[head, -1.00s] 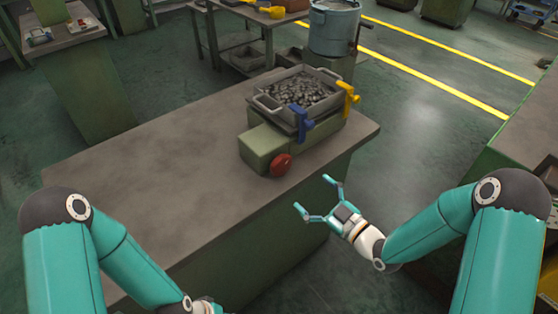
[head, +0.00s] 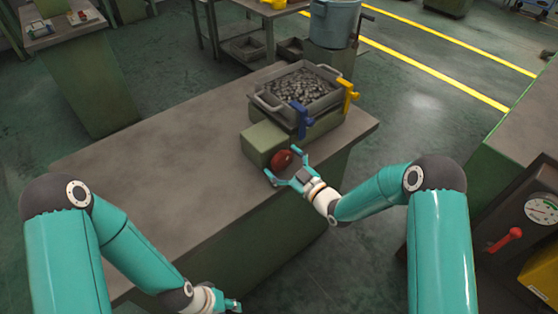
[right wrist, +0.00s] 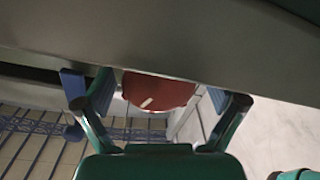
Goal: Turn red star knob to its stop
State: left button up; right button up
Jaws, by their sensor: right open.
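The red star knob (head: 282,159) is on the front face of the green machine (head: 264,141) on the bench. It also shows in the right wrist view (right wrist: 158,90), with a short pale mark on its face. My right gripper (head: 283,166) is open, with its fingers on either side of the knob; whether they touch it I cannot tell. In the right wrist view the knob lies between the two fingers (right wrist: 160,102). My left gripper (head: 232,305) is low at the bottom edge of the head view, and its fingers are too small to read.
A tray of metal pieces (head: 300,88) sits on the machine, with a blue lever (head: 302,121) and a yellow lever (head: 349,95) close by. The bench top (head: 160,180) is clear to the left. A panel with a gauge (head: 541,209) and red handle (head: 506,240) stands at right.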

jog(key=c, duration=1.1)
jog(key=shift+a, duration=0.25)
jog(key=shift+c, duration=0.3)
jog(key=shift+d+f, duration=0.1)
jog(key=shift+f+m+b, duration=0.25)
jog(key=shift+m+b, duration=0.15)
jog(key=shift+b, duration=0.6)
jog(key=m+b, duration=0.3)
jog(key=b, duration=0.2)
jog(key=shift+d+f+m, duration=0.1)
jog(key=shift+f+m, duration=0.05)
jog(key=shift+m, duration=0.15)
jog(key=shift+m+b, duration=1.3)
jog(key=shift+b, duration=0.1)
jog(key=shift+r, duration=0.2)
